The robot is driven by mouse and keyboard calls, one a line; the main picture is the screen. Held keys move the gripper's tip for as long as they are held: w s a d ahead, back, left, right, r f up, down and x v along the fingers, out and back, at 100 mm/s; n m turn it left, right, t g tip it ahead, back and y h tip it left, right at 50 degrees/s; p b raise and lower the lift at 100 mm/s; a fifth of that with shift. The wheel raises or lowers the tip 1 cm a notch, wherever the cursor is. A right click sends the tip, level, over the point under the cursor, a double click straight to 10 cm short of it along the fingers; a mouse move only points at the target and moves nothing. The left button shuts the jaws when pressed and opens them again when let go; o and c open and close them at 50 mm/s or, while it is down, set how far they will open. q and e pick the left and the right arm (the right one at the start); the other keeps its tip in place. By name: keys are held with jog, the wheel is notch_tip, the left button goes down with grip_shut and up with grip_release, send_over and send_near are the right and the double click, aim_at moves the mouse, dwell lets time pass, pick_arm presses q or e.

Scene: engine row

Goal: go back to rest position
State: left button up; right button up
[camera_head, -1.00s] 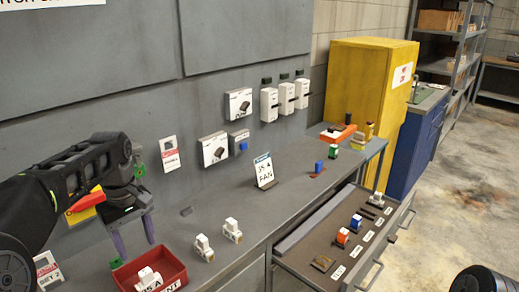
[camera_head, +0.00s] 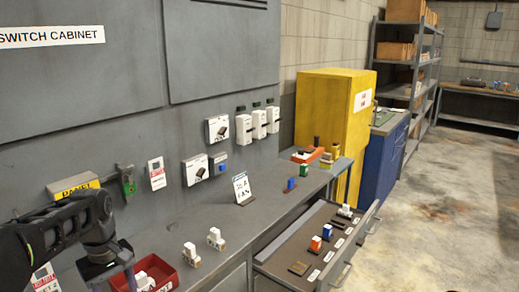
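My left gripper (camera_head: 108,275) is at the lower left of the head view, pointing down, just left of the red tray and partly in front of it. Its purple fingers look apart, with nothing seen between them; their tips are close to the bottom edge of the picture. The red tray (camera_head: 184,277) stands on the grey bench and holds a white part (camera_head: 145,281). My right gripper is not in view.
Two white parts (camera_head: 191,254) (camera_head: 216,238) stand on the bench (camera_head: 245,222). A small sign (camera_head: 243,188) stands behind them. An open drawer (camera_head: 262,267) with several coloured parts juts out at the right. A yellow cabinet (camera_head: 325,110) stands beyond; the floor at right is clear.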

pick_arm(q)
jog(key=s+d+f+m+h, duration=0.1)
jog(key=d+f+m, duration=0.1)
jog(key=d+f, duration=0.5)
jog(key=s+d+f+m, duration=0.2)
jog(key=d+f, duration=0.1)
jog(key=f, duration=0.8)
jog(key=s+d+f+m+h, duration=0.1)
jog(key=d+f, duration=0.5)
jog(key=f, duration=0.3)
jog(key=s+d+f+m+h, duration=0.1)
jog(key=s+d+f, duration=0.4)
jog(key=s, duration=0.4)
jog(key=s+d+f+m+h, duration=0.1)
jog(key=s+d+f, duration=0.4)
jog(key=s, duration=0.5)
jog(key=shift+d+f+m+t, duration=0.3)
jog(key=shift+d+f+m, duration=0.1)
jog(key=shift+d+m, duration=0.4)
